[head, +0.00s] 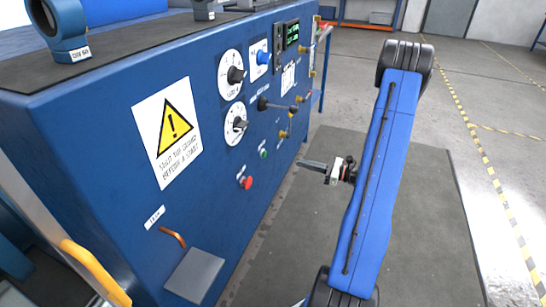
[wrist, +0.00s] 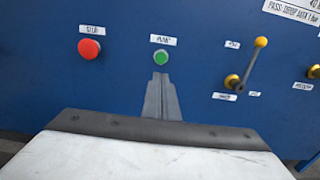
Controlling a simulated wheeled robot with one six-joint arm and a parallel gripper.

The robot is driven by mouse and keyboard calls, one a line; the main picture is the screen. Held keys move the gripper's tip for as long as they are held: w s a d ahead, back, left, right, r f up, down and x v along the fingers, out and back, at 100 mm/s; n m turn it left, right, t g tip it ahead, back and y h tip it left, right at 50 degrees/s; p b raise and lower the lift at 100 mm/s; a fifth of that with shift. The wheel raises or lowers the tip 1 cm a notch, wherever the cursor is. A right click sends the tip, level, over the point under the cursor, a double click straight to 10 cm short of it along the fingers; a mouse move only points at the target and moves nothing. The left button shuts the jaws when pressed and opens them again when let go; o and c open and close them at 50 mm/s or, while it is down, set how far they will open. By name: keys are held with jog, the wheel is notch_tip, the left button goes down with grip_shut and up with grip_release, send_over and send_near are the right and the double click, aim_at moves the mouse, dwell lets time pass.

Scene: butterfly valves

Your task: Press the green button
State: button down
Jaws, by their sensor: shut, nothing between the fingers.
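The green button (head: 263,153) is a small round button on the front of the blue cabinet, right of the red button in the head view. In the wrist view the green button (wrist: 160,57) is at upper centre with a white label above it. My gripper (head: 302,164) is shut and empty, its fingers pointing at the cabinet front. In the wrist view my gripper's fingertips (wrist: 160,76) appear just below the green button, without covering it. I cannot tell for certain whether they touch the panel; in the head view a gap shows.
A red button (wrist: 90,49) is left of the green one. A yellow-knobbed lever (wrist: 246,68) sticks out to the right. The blue cabinet (head: 110,140) carries dials, a display and a warning sign (head: 167,133). A dark mat (head: 300,225) covers the floor in front.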

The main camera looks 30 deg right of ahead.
jog(key=shift+w, duration=0.1)
dwell(0.3)
jog(key=x, duration=1.3)
jog(key=shift+w+a, duration=0.25)
jog(key=shift+w, duration=0.05)
jog(key=shift+x, duration=0.9)
jog(key=shift+w, duration=0.1)
jog(key=v, duration=1.4)
jog(key=shift+s, duration=0.2)
